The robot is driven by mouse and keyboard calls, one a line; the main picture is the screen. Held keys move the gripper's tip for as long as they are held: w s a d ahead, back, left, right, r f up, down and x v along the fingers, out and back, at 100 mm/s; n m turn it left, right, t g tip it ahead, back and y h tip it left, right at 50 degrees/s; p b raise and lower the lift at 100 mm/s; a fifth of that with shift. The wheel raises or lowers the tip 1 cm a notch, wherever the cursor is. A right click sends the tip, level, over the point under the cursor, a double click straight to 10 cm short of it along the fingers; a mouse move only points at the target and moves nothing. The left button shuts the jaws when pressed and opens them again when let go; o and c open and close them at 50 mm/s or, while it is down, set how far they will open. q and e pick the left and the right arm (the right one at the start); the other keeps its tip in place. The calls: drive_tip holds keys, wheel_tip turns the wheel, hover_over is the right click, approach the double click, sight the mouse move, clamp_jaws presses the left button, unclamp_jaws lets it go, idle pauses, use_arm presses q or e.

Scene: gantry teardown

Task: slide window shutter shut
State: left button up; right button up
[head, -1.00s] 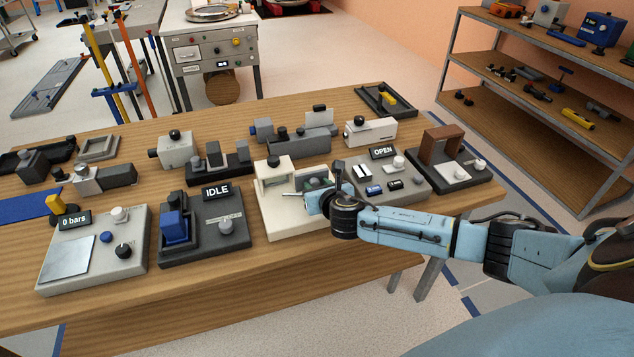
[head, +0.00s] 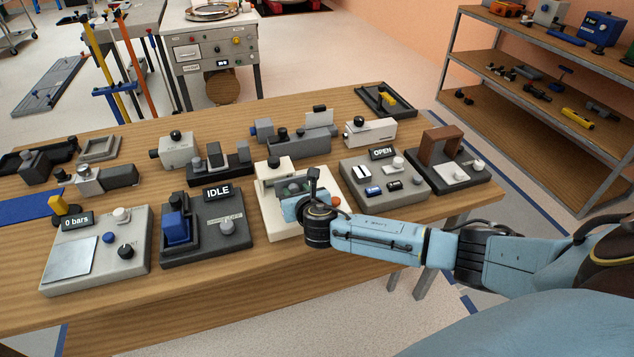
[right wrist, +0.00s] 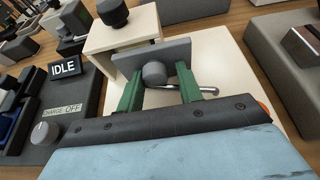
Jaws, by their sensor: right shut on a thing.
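The cream fixture (head: 268,217) stands at the front of the table, with a black knob on its raised housing. Its grey shutter plate (right wrist: 125,66) stands upright near the housing in the right wrist view and partly shows in the head view (head: 294,186). A round grey knob (right wrist: 154,73) sticks out of the plate. My right gripper (right wrist: 158,82) has its green fingers on either side of this knob and is shut on it. In the head view my right gripper (head: 288,198) covers part of the fixture. How much of the window is covered is hard to tell. My left gripper is out of view.
A silver rod (right wrist: 202,89) lies by the right finger. An orange button (head: 337,201) is at the fixture's right. The IDLE unit (head: 207,240) stands close on the left and the OPEN unit (head: 409,193) on the right. Other devices line the table's back.

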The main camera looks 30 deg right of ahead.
sight(295, 224)
drive_tip(key=shift+w+a+r, duration=0.2)
drive_tip(key=shift+w+a, duration=0.2)
drive_tip(key=shift+a, duration=0.15)
drive_tip(key=shift+w+a+r, duration=0.15)
drive_tip(key=shift+w+a, duration=0.2)
drive_tip(key=shift+a, duration=0.15)
drive_tip(key=o, duration=0.8)
drive_tip(key=s+p, duration=0.2)
drive_tip(key=p, duration=0.1)
drive_tip(key=shift+s+a+f, duration=0.4)
drive_tip(key=s+p, duration=0.1)
drive_tip(key=s, duration=0.1)
drive_tip(key=s+a+p, duration=0.1)
drive_tip(key=s, duration=0.1)
drive_tip(key=shift+a, duration=0.1)
drive_tip(key=shift+s+f, duration=0.1)
drive_tip(key=shift+s, duration=0.2)
drive_tip(key=shift+a, duration=0.1)
